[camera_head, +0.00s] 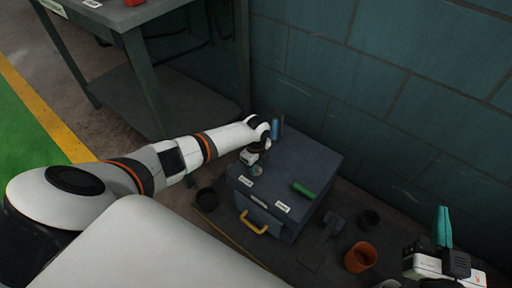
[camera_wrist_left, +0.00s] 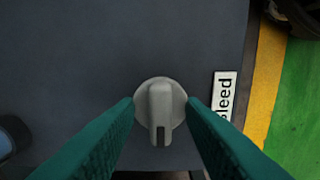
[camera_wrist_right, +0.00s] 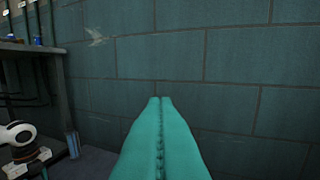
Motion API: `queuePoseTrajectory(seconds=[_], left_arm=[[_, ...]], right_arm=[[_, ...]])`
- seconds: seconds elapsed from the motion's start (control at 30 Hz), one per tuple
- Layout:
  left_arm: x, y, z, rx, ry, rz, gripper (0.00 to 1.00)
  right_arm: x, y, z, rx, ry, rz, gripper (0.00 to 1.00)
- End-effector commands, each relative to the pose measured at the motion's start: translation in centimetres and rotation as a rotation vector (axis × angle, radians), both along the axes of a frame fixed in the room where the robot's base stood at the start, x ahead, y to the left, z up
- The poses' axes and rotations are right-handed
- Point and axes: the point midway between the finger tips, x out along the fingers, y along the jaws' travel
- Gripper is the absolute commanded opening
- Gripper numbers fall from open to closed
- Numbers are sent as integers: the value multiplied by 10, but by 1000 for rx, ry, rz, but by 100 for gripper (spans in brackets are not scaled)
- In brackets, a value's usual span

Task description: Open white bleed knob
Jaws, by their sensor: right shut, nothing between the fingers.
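The white bleed knob (camera_wrist_left: 160,104) shows in the left wrist view as a pale round base with a raised bar, on the dark top of a grey box. A white label reading "leed" (camera_wrist_left: 224,95) lies to its right. My left gripper (camera_wrist_left: 160,110) is open, with one teal finger on each side of the knob; I cannot tell whether they touch it. In the head view my left gripper (camera_head: 254,162) is over the back left part of the box (camera_head: 300,165) and partly hides the knob. My right gripper (camera_head: 443,226) is shut and empty, raised at the right, pointing at the wall.
On the box are a green handle (camera_head: 303,190), a blue handle (camera_head: 275,130) and white labels; a yellow handle (camera_head: 254,222) is on its front. A workbench (camera_head: 135,30) stands at the back left.

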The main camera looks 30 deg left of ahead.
Motion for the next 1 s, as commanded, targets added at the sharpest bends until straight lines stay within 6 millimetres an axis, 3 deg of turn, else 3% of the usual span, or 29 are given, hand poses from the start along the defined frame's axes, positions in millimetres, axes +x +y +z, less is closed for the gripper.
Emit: queuePoseTrajectory(seconds=[0.13, 0.47, 0.8, 1.0], left_arm=[[0, 0, 5, 0, 0, 1, 36], [0, 1, 40, 1, 0, 0, 36], [0, 0, 84, 0, -1, 0, 36], [1, 0, 107, 0, -1, -1, 36]], right_arm=[[0, -1, -5, -9, 33, -2, 0], [-17, -15, -57, -98, 387, -25, 0], [-66, -36, -109, -193, 808, -53, 0], [-100, -48, -127, -238, 1015, -67, 0]])
